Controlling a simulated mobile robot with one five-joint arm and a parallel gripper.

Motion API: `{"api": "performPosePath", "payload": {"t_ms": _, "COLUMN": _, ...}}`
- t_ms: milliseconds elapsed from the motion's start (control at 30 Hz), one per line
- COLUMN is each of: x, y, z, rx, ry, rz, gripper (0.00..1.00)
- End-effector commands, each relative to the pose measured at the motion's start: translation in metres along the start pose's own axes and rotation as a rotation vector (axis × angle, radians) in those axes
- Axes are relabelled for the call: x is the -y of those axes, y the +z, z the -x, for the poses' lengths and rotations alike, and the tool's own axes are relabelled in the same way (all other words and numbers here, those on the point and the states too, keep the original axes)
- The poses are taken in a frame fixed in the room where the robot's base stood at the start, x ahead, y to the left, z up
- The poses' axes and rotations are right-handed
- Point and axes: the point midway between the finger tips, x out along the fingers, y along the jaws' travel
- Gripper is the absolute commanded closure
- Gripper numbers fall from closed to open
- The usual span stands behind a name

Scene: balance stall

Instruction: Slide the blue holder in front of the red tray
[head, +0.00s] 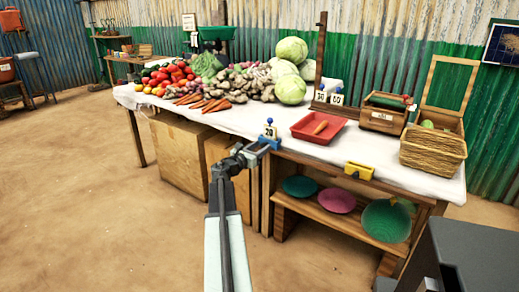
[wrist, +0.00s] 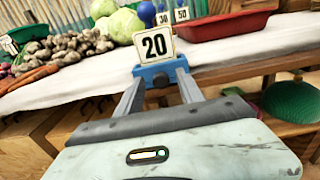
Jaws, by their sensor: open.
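The blue holder (head: 269,142) stands at the front edge of the white-topped table, left of the red tray. It carries a white card reading 20 and has a blue knob on top. In the wrist view the blue holder (wrist: 150,72) is straight ahead, at the tips of my fingers. My gripper (head: 258,149) is open, with its fingertips close to the holder's base; I cannot tell whether they touch it. The red tray (head: 304,129) holds an orange carrot and also shows in the wrist view (wrist: 215,27).
Vegetables (head: 215,75) are heaped to the left and behind. Cards (head: 328,98) reading 30 and 50 stand behind the tray. A wooden box (head: 383,118) and a wicker basket (head: 432,152) stand at the right. A yellow block (head: 359,171) is at the front edge. The cloth before the tray looks clear.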

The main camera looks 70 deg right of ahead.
Motion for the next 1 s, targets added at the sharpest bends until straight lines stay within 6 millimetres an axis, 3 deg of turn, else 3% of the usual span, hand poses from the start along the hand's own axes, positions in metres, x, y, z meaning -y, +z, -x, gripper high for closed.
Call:
{"api": "performPosePath", "payload": {"t_ms": 133, "x": 0.0000, "y": -0.0001, "z": 0.0008, "rx": 0.000, "ry": 0.000, "rz": 0.000, "gripper": 0.58}}
{"api": "performPosePath", "payload": {"t_ms": 300, "x": -0.0003, "y": -0.0001, "z": 0.0011, "rx": 0.000, "ry": 0.001, "rz": 0.000, "gripper": 1.00}}
{"api": "performPosePath", "payload": {"t_ms": 1000, "x": -0.0021, "y": -0.0001, "z": 0.0021, "rx": 0.000, "ry": 0.004, "rz": -0.001, "gripper": 1.00}}
